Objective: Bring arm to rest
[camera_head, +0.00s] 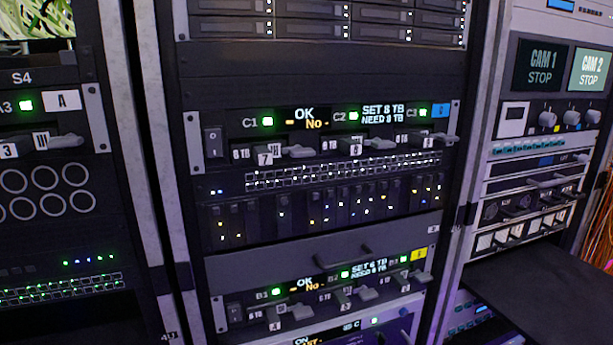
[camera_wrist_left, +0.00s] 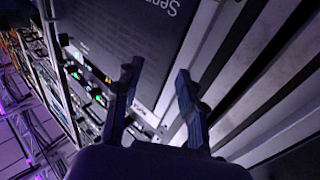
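In the left wrist view my left gripper (camera_wrist_left: 155,100) is open, its two dark fingers apart with nothing seen between them. Behind the fingers are a dark panel with white print (camera_wrist_left: 125,40) and pale metal rails (camera_wrist_left: 205,45). I cannot tell whether the fingers touch anything. Neither arm nor gripper shows in the head view, and my right gripper is in no view.
The head view faces a rack with the C row unit (camera_head: 320,135) above the B row unit (camera_head: 330,285). A CAM 1 / CAM 2 panel (camera_head: 560,65) is at the right, above a dark shelf (camera_head: 550,290). A rack with an S4 label (camera_head: 22,78) stands left.

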